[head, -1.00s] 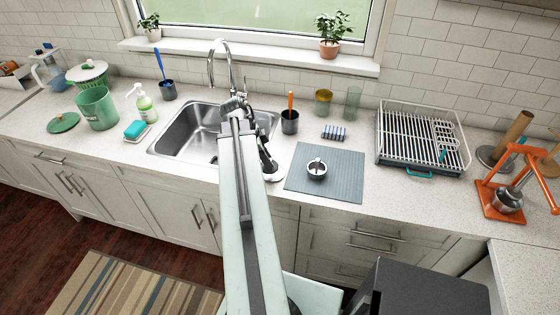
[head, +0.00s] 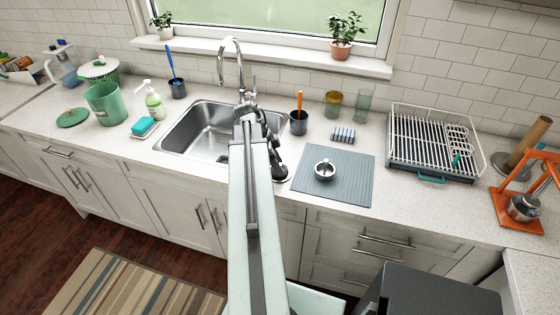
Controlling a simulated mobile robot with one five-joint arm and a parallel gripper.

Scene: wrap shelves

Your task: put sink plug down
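My gripper (head: 275,158) is at the counter by the right front corner of the sink, largely hidden behind my arm and wrist. A small round disc (head: 281,173), dark with a pale edge, shows at its fingertips, low over or on the counter. It may be the sink plug; I cannot tell if the fingers hold it. A small round metal piece with a knob (head: 325,170) sits on the grey mat (head: 350,190), to the right of the gripper and apart from it. The steel sink (head: 190,132) is to the left, partly hidden by my arm.
A dark cup with an orange-handled tool (head: 298,124) and a striped sponge (head: 343,135) stand behind the mat. A dish rack (head: 405,160) is to the right. The faucet (head: 222,60) rises behind the sink. Much of the mat is bare.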

